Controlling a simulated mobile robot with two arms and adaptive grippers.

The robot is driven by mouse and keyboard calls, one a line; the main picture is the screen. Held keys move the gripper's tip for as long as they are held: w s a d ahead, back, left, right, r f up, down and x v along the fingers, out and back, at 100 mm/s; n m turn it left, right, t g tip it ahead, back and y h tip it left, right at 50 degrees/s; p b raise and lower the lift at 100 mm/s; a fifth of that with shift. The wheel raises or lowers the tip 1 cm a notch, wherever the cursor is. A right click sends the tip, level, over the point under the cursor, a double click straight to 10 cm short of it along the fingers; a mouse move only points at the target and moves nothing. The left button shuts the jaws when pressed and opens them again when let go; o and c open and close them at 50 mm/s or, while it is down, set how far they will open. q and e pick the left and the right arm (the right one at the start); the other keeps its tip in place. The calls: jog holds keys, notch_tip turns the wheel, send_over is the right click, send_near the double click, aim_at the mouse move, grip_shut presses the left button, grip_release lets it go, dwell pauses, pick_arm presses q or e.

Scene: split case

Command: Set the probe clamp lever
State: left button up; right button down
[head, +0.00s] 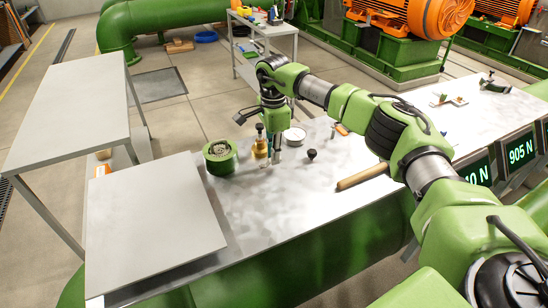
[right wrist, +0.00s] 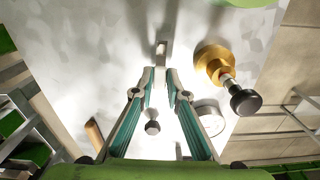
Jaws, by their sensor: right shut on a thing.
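My right gripper (head: 276,130) points down over the bench top, just right of a brass fitting (head: 259,148) with a dark knob. In the right wrist view its teal-padded fingers (right wrist: 161,78) come together at the tips on a narrow metal lever (right wrist: 161,54). I take this to be the probe clamp lever; its base and setting are hard to make out. The brass fitting (right wrist: 213,64) with its black knob (right wrist: 244,101) stands close to the right finger, apart from it. My left gripper is not in view.
A round white dial (head: 294,136), a small black knob (head: 312,154) and a wooden handle (head: 362,177) are to the right. Force readouts (head: 520,151) stand at the right edge. The front of the bench is clear.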

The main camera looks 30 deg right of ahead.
jog(key=shift+w+n, duration=0.2)
jog(key=shift+n, duration=0.3)
jog(key=c, duration=2)
grip_release()
notch_tip(320, 180, up, 12)
jog(key=shift+r, duration=0.1)
